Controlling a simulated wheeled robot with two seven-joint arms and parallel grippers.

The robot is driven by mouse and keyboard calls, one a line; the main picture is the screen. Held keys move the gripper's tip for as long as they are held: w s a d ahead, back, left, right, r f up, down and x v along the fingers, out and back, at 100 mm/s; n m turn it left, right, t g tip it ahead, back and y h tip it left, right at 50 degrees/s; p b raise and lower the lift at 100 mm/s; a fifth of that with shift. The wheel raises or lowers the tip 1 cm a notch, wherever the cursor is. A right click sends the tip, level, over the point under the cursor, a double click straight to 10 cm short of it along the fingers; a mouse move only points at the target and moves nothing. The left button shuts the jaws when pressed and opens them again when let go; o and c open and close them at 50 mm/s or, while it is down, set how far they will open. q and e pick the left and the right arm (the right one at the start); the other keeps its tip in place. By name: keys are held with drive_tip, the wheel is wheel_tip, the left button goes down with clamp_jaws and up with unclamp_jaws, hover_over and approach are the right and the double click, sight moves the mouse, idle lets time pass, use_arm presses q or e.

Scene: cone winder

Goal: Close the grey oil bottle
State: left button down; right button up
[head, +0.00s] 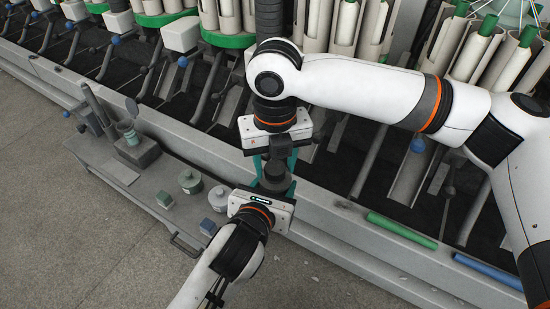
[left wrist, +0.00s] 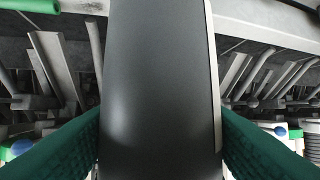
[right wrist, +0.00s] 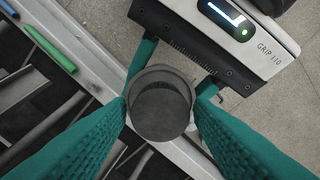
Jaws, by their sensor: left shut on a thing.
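The grey oil bottle (head: 274,186) is upright between my two grippers in the head view. Its smooth dark side (left wrist: 158,90) fills the middle of the left wrist view. My left gripper (head: 265,186) is shut on it from the front. My right gripper (head: 275,160) points down over its top. In the right wrist view, a dark round top (right wrist: 160,112), seemingly the grey cap, lies between the right fingertips with a paler rim around it. I cannot tell whether these fingers press on it, or whether the cap is seated on the bottle.
A green tube (head: 402,230) and a blue tube (head: 489,271) lie on the machine's ledge. The winder rises behind.

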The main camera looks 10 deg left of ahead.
drive_tip(key=c, duration=0.8)
